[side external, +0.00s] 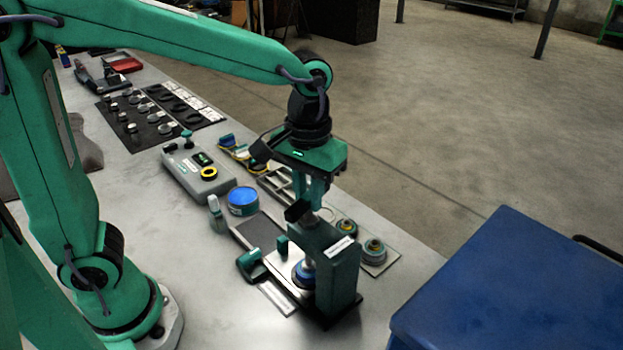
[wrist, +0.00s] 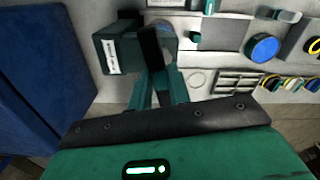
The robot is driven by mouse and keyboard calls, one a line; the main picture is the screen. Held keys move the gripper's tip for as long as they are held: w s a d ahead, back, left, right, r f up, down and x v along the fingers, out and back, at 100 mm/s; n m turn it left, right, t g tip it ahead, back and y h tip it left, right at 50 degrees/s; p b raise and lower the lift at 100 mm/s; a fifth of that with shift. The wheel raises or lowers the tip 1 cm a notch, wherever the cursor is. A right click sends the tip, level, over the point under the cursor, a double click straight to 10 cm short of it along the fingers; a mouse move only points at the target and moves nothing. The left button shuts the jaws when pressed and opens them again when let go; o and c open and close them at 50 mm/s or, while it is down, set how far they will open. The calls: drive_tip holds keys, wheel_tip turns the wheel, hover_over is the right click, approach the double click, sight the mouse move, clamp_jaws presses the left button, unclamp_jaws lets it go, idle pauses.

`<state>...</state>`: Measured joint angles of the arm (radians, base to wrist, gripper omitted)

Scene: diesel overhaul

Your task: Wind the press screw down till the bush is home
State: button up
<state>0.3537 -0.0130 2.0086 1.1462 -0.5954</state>
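The press (side external: 338,268) is a green frame with a white label on the near right of the bench. It also shows in the wrist view (wrist: 118,60). A black bar (side external: 297,211), apparently the screw's handle, sticks out at its top; it shows in the wrist view too (wrist: 153,48). A blue ring (side external: 304,271), which may be the bush, sits under the press on a pale plate, partly hidden by the frame. My gripper (side external: 310,198) points down just above the press, its fingertips (wrist: 162,82) close to the black bar. Whether they grip it is unclear.
A blue round tin (side external: 242,201), a grey control box (side external: 203,172) and a small bottle (side external: 216,214) stand left of the press. Round parts on a plate (side external: 373,252) lie close on its right. A large blue cabinet (side external: 510,290) stands at the right, off the bench.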

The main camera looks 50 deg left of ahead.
clamp_jaws()
drive_tip(key=shift+m, duration=1.1)
drive_tip(key=o, duration=0.5)
unclamp_jaws()
drive_tip(key=shift+r, duration=2.7)
